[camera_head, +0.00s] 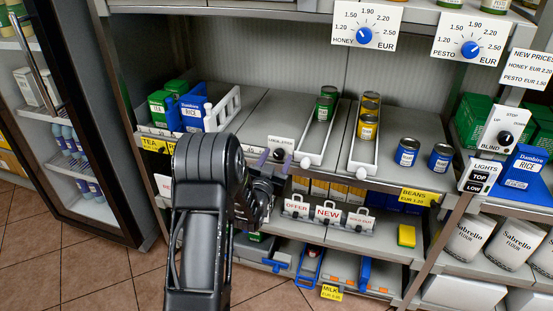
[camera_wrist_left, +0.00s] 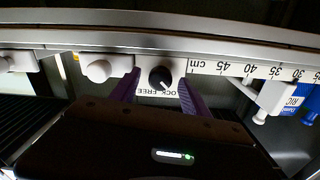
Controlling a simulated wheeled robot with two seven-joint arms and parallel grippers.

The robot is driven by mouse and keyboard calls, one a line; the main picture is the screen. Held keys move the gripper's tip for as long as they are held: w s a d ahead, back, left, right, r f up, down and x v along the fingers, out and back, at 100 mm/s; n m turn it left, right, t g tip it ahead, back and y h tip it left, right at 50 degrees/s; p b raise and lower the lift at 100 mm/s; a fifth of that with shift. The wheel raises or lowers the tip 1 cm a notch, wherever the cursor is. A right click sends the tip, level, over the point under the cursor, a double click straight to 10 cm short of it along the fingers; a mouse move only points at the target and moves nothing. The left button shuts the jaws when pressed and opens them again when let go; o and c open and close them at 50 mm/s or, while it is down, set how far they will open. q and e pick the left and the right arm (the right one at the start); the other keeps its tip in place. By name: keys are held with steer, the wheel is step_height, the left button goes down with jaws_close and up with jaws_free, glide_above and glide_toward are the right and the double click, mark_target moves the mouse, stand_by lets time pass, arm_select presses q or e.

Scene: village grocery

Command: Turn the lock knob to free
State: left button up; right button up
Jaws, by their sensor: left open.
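The lock knob (camera_wrist_left: 160,78) is a small black dial with a white mark, on a white shelf-edge plate labelled LOCK and FREE; the wrist view shows it upside down. The mark points to the lower right there, toward what looks like the LOCK end. In the head view the knob (camera_head: 278,154) sits just below its label, partly hidden by my gripper. My left gripper (camera_wrist_left: 160,95) is open, with one purple finger on each side of the knob. I cannot tell whether they touch it. The left gripper (camera_head: 274,163) also shows at the shelf edge in the head view.
A white round knob (camera_wrist_left: 98,71) is beside the lock knob, and a cm ruler strip (camera_wrist_left: 250,70) runs along the edge. Cans stand in white racks (camera_head: 365,148) on the shelf. A rice box (camera_head: 192,110) stands at left.

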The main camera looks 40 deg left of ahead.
arm_select(q)
steer(key=shift+c, duration=0.4)
jaws_close()
